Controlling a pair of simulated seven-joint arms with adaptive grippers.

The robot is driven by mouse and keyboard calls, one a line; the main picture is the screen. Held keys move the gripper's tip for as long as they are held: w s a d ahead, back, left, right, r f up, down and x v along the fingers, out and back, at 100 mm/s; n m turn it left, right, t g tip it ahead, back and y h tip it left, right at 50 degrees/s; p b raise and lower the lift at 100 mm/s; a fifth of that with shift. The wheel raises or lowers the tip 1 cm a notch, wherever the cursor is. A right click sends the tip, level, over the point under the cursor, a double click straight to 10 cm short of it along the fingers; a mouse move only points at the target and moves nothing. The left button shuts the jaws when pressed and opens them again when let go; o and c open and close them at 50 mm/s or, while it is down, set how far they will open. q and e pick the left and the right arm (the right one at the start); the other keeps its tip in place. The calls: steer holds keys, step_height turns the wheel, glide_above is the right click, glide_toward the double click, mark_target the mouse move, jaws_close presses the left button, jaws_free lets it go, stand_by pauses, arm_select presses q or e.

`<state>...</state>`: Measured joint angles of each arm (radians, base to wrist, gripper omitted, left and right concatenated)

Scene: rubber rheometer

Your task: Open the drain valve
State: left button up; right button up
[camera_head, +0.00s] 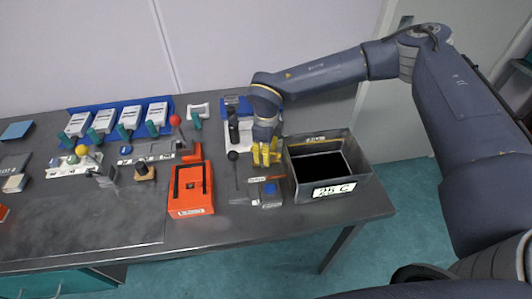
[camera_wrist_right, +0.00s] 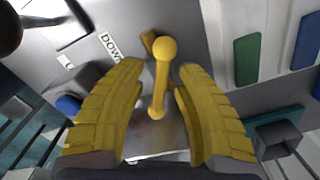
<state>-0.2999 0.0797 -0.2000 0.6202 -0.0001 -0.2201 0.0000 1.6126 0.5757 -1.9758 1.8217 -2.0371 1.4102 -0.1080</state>
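A yellow lever with a round ball knob (camera_wrist_right: 164,50), which looks like the drain valve handle, stands on a grey metal surface in the right wrist view. My right gripper (camera_wrist_right: 159,112) is open, with its two yellow fingers on either side of the lever. Gaps show between the lever and both fingers. In the head view my right gripper (camera_head: 266,156) is at the right part of the bench, beside the grey bin, and I cannot make out the lever from its yellow fingers there. My left gripper is not in view.
The grey bin marked "25 C" (camera_head: 335,190) stands just right of my right gripper. A blue knob (camera_head: 270,188) and a black-ball lever (camera_head: 233,156) are close by. An orange case (camera_head: 190,190) lies further left. The left front bench (camera_head: 100,225) is mostly clear.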

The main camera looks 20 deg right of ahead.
jaws_close()
stand_by(0.5)
steer(key=shift+n, duration=2.8)
jaws_free()
step_height(320, 180, up, 12)
